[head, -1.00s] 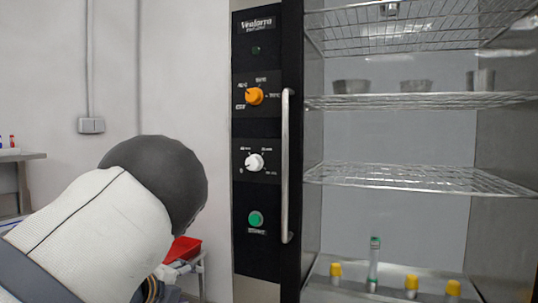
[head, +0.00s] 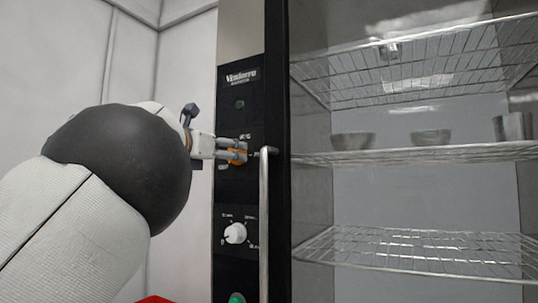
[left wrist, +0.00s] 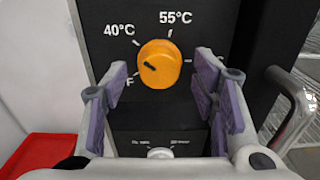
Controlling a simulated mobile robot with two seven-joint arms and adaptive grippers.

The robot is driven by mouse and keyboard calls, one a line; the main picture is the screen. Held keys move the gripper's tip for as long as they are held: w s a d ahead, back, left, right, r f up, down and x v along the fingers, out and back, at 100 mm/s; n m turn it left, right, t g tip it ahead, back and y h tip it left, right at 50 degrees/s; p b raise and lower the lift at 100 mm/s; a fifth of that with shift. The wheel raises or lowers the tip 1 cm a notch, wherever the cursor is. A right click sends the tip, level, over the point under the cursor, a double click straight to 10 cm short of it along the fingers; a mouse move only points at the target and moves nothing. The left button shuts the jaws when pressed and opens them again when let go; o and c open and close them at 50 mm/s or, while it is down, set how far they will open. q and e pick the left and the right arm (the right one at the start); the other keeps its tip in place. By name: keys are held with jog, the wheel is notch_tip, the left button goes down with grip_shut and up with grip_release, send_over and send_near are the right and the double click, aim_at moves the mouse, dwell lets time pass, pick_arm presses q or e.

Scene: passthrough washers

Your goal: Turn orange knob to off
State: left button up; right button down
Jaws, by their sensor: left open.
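The orange knob (head: 238,162) is on the black control panel (head: 229,197), partly hidden by my left gripper (head: 236,151) in the head view. In the left wrist view the orange knob (left wrist: 168,62) shows whole, its dark mark on the left part of its face. The labels 40°C and 55°C stand above it; a label ending in F is partly hidden at lower left. My left gripper (left wrist: 162,72) is open, with one purple-padded finger on each side of the knob. I cannot tell whether either finger touches it. My right gripper is out of view.
A white knob (head: 235,233) and a green button (head: 236,298) sit lower on the panel. A vertical metal handle (head: 264,215) stands just right of the panel. Wire shelves (head: 420,153) hold metal bowls. A red tray (left wrist: 40,150) is at lower left.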

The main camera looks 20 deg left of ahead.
pick_arm(q)
jog(key=shift+w+r, duration=0.1)
jog(key=shift+w, duration=0.8)
jog(key=c, duration=1.1)
jog(key=shift+c, duration=0.2)
jog(key=shift+n, duration=0.3)
jog(key=shift+a+n, duration=0.15)
jog(key=shift+n, duration=6.75)
